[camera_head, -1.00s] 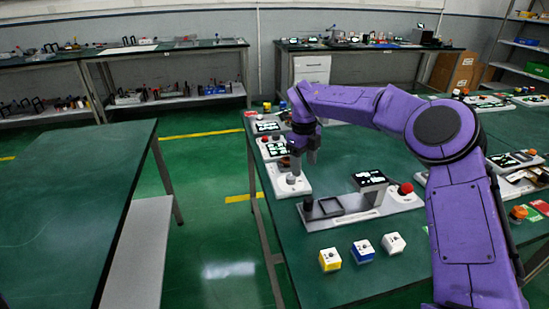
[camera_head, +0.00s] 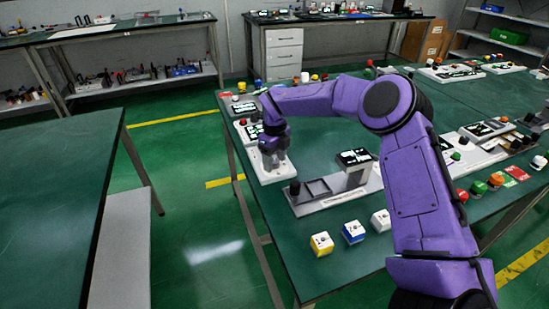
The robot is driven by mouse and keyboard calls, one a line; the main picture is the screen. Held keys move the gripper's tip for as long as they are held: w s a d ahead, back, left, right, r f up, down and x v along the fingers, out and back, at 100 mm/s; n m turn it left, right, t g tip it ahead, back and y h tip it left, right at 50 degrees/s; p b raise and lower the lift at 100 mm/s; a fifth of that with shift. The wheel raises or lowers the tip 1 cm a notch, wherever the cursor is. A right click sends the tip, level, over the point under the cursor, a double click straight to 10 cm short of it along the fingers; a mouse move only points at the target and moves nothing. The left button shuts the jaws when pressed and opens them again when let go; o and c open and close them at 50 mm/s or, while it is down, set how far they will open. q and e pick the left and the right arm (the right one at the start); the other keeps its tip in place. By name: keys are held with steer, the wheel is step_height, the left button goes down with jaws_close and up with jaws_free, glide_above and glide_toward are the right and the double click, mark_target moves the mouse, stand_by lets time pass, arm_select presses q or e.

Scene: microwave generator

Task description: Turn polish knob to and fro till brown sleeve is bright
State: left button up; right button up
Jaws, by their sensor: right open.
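My right gripper (camera_head: 273,161) points down over a small white station (camera_head: 268,179) near the left edge of the right-hand green table. It is open. The gripper covers most of this station, so a knob and a brown sleeve cannot be made out; I cannot tell whether the fingers stand around or above the knob. My left gripper is out of view.
A grey fixture (camera_head: 327,201) with a screen (camera_head: 354,157) and a dark knob (camera_head: 295,188) stands just right of the gripper. Yellow (camera_head: 321,244), blue (camera_head: 353,232) and white (camera_head: 380,220) blocks lie in front. Other devices line the table's left edge behind.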

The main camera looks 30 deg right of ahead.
steer(key=c, duration=1)
steer(key=shift+c, duration=0.2)
steer(key=shift+m, duration=0.3)
steer(key=shift+f+m+b, duration=0.1)
steer(key=shift+m+b, duration=0.7)
steer(key=shift+m, duration=0.2)
steer(key=m+b, duration=0.2)
steer(key=m, duration=0.1)
steer(key=shift+m, duration=0.3)
steer(key=m+b, duration=0.2)
steer(key=m, duration=0.2)
steer(key=shift+w+m+b, duration=0.1)
steer(key=shift+m+b, duration=0.7)
steer(key=shift+m, duration=0.4)
steer(key=shift+r, duration=0.2)
